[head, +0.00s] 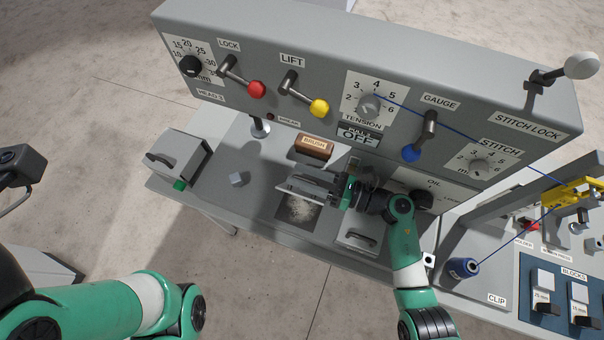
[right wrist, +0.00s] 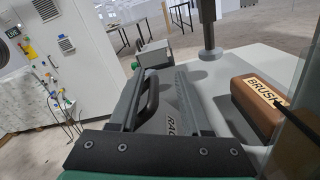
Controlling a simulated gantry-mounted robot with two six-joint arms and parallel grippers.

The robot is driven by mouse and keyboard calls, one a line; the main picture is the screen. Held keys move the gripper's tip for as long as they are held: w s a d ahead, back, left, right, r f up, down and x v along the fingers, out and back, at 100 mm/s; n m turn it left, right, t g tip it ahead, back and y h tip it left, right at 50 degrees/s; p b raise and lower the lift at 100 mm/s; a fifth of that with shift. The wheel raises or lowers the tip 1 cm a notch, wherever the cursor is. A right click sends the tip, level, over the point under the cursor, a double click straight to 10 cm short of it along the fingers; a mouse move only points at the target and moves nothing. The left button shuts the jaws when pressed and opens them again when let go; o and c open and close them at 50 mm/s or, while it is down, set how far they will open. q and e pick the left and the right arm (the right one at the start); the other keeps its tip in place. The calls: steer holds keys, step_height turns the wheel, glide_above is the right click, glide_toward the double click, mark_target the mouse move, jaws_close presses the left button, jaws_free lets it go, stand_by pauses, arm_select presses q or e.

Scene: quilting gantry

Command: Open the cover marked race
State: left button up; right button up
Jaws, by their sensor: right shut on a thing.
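The race cover (head: 306,187) is a grey plate that stands raised and tilted above a dark square opening (head: 298,212) with pale lint in it, in the head view. In the right wrist view the cover (right wrist: 168,112) shows part of its lettering, "RAC", and a black handle (right wrist: 146,104). My right gripper (head: 325,190) is shut on the cover. Its fingers (right wrist: 160,95) lie on both sides of the plate in the wrist view. The exact contact is partly hidden.
A brown brush block (head: 313,146) lies just behind the cover. Another handled cover (head: 358,240) is at right. The control panel (head: 330,70) overhangs behind.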

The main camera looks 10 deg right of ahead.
steer(key=shift+r, duration=0.1)
stand_by(0.7)
steer(key=shift+r, duration=0.25)
step_height(320, 180, up, 3)
steer(key=shift+r+p, duration=0.1)
steer(key=shift+p, duration=0.8)
steer(key=s+r+p, duration=0.1)
steer(key=s+r, duration=0.2)
steer(key=s+r+p, duration=0.1)
steer(key=r, duration=0.1)
steer(key=shift+s+a+p, duration=0.2)
steer(key=shift+a+p, duration=0.05)
steer(key=shift+p, duration=0.1)
steer(key=s+r+p, duration=0.2)
steer(key=s+r, duration=0.2)
steer(key=s, duration=0.5)
steer(key=shift+s+a, duration=0.3)
steer(key=shift+a, duration=0.15)
steer(key=shift+r, duration=0.1)
